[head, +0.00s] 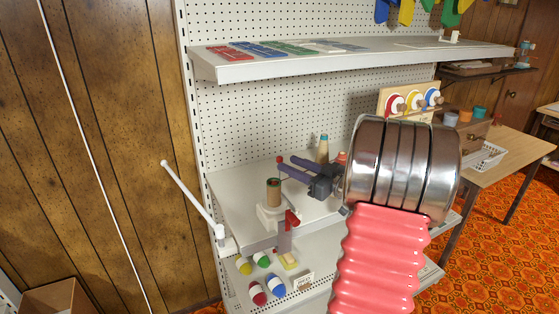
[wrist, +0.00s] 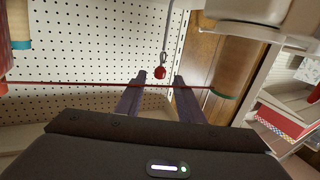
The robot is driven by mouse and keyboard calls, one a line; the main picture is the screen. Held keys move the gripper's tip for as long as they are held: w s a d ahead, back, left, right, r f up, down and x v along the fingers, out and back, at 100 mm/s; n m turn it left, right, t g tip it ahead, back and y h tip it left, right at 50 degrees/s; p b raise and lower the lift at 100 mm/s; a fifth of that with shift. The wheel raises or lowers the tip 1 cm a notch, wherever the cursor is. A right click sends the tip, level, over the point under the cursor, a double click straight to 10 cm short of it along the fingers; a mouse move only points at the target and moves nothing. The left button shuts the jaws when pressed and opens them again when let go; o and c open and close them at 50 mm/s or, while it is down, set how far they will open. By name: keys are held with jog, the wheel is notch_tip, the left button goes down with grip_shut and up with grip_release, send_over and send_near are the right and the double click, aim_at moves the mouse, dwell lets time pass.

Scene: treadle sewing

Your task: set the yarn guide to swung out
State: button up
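I take the yarn guide (wrist: 163,57) to be the thin grey rod with a hook and a red ball (wrist: 160,72) at its end. In the head view a small red knob (head: 280,160) shows at the tips of my gripper (head: 280,167), above the white winder (head: 270,217). In the wrist view my gripper (wrist: 160,77) has its two dark fingers apart, with the red ball in the gap between their tips. I cannot tell whether either finger touches it. A red yarn line (wrist: 60,83) runs across the fingers to a brown spool (wrist: 238,65).
The winder, with its red lever (head: 292,218), stands on the middle shelf (head: 240,195). A cone (head: 323,147) stands behind my gripper. A white rod (head: 190,195) juts out left of the shelf. The upper shelf (head: 290,65) overhangs. Several coloured balls lie below.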

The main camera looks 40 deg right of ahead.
aim_at(282, 161)
jog(key=shift+w+a, duration=0.15)
jog(key=shift+w, duration=1.25)
jog(key=shift+w+a, duration=0.15)
jog(key=shift+w, duration=1.2)
grip_shut()
